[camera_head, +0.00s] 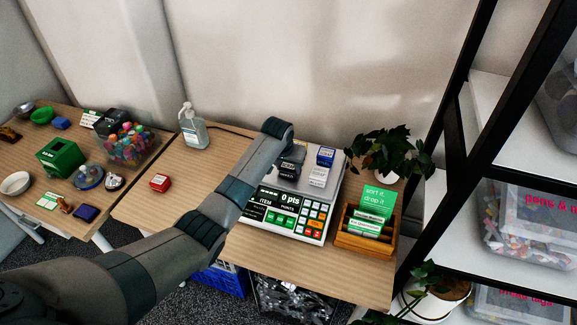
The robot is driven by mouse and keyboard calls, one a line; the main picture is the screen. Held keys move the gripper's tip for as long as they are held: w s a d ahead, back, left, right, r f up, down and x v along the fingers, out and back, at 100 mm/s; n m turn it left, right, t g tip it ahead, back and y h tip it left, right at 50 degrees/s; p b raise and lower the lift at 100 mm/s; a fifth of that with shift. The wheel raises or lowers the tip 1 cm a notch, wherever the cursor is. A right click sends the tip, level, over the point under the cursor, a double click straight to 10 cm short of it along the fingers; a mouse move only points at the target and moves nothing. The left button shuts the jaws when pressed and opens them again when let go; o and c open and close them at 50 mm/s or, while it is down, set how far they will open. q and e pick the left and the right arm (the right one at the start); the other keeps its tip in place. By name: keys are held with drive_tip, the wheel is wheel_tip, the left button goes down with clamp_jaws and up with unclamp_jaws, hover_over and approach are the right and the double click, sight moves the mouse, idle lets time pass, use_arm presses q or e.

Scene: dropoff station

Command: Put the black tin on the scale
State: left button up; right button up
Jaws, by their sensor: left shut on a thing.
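The scale (262,226) stands on the right desk, with a grey weighing plate (335,178) behind a keypad and a display reading 0 pts. My left arm reaches over it from the lower left and bends down at the wrist. My left gripper (290,157) is shut on the black tin (287,172), a small dark box with pale lettering. The tin is over the left part of the plate; I cannot tell whether it touches it. The fingers are small and partly hidden. My right gripper is not in view.
A blue tin (326,156) and a pale grey tin (319,177) are on the plate's right side. A wooden card box (365,240) and a potted plant (388,152) stand right of the scale. A pump bottle (193,130) and red tin (160,182) are left.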

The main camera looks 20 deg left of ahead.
use_arm(q)
drive_tip(key=shift+f, duration=0.15)
drive_tip(key=o, duration=1.2)
drive_tip(key=shift+r, duration=0.2)
drive_tip(key=b+v, duration=0.2)
drive_tip(key=v, duration=1)
